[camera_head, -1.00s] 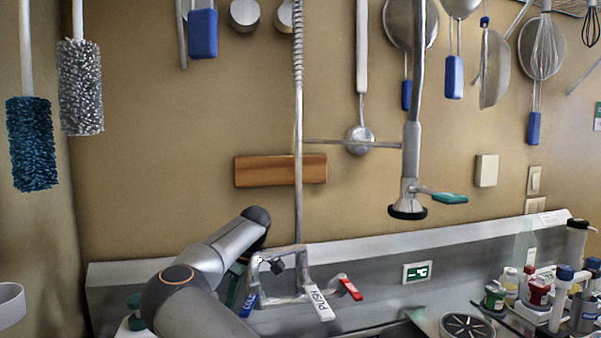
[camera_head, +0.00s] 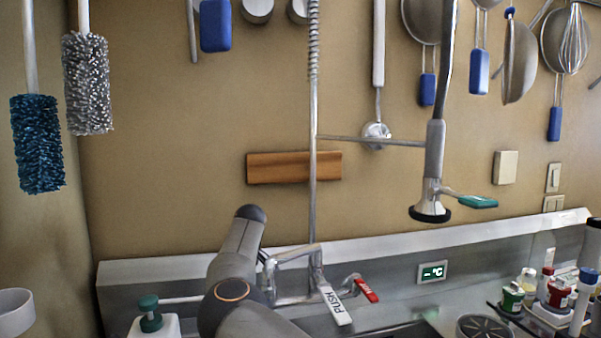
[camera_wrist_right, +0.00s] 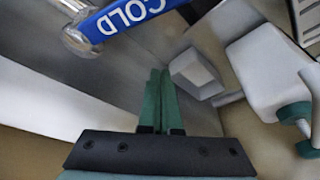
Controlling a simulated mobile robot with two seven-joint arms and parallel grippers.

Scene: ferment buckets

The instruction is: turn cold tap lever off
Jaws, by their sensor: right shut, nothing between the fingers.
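The blue cold tap lever (camera_wrist_right: 128,14), marked COLD, crosses the top left of the right wrist view, joined to a chrome tap body (camera_wrist_right: 82,40). My right gripper (camera_wrist_right: 159,73) has its green fingers together and empty. Its tips lie below and right of the lever in that view, apart from it in the picture; the depth gap is unclear. In the head view my arm hides the blue lever and the gripper. The chrome faucet (camera_head: 290,298) shows beside my arm, with the white PUSH lever (camera_head: 336,306) and red lever (camera_head: 366,291). My left gripper is out of view.
A white soap bottle with a green pump (camera_head: 150,314) stands left of my arm; it also shows in the right wrist view (camera_wrist_right: 265,70). A hanging spray head (camera_head: 430,207) is to the right. Several jars and bottles (camera_head: 548,292) stand at the far right.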

